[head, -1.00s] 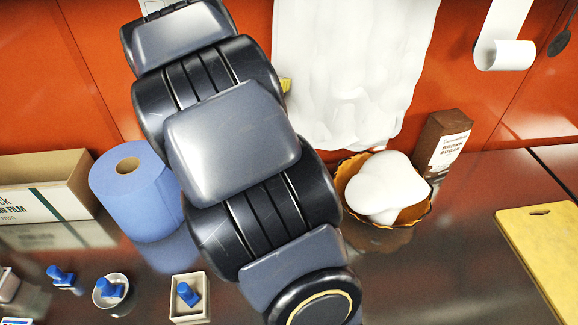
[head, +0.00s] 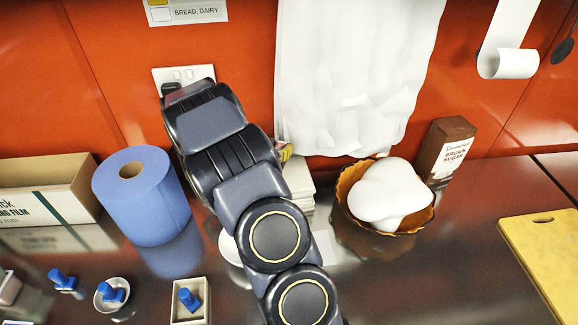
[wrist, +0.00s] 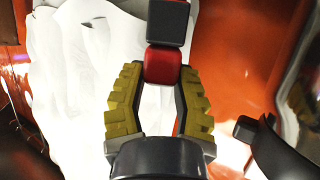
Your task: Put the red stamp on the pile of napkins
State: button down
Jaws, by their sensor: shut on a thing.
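The red stamp (wrist: 163,64) is between the fingertips of my gripper (wrist: 160,75) in the wrist view, with a black block-shaped part beyond its red part. My gripper is shut on it. In the head view only a bit of a yellowish finger of my gripper (head: 285,153) shows past my arm, and the stamp is hidden. A white stack that looks like the pile of napkins (head: 300,182) stands near the wall, just below that finger in the picture. My arm covers its left part. I cannot tell the gap between stamp and stack.
A white cloth (head: 350,75) hangs on the red wall behind. A brown bowl (head: 425,217) with a white lump and a brown sugar box (head: 443,150) stand right of the stack. A blue roll (head: 143,200) and several blue stamps are left. A white round dish (head: 230,247) is partly hidden.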

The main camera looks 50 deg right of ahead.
jog(key=shift+f, duration=1.4)
jog(key=shift+f, duration=0.15)
jog(key=c, duration=0.8)
grip_release()
jog(key=shift+c, duration=0.2)
